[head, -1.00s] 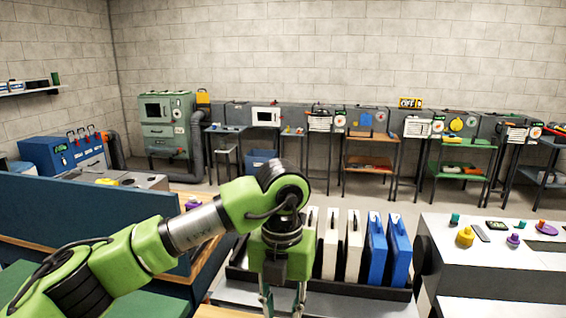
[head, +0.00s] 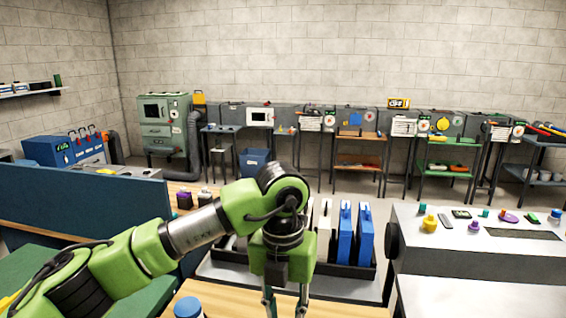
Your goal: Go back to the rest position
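My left gripper (head: 285,303) hangs at the bottom middle of the head view, pointing down over the wooden table edge. Its two fingers stand apart with a gap between them, and nothing shows in the gap. The fingertips are partly cut off by the frame's lower edge. My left arm comes in from the lower left and bends down at the green wrist. My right gripper is not in the view.
A black rack (head: 341,269) with white and blue upright panels (head: 364,238) stands just behind my gripper. A blue-capped object (head: 188,308) is on the wooden table at left. A grey console (head: 425,246) with coloured knobs stands right. Blue partition (head: 85,210) left.

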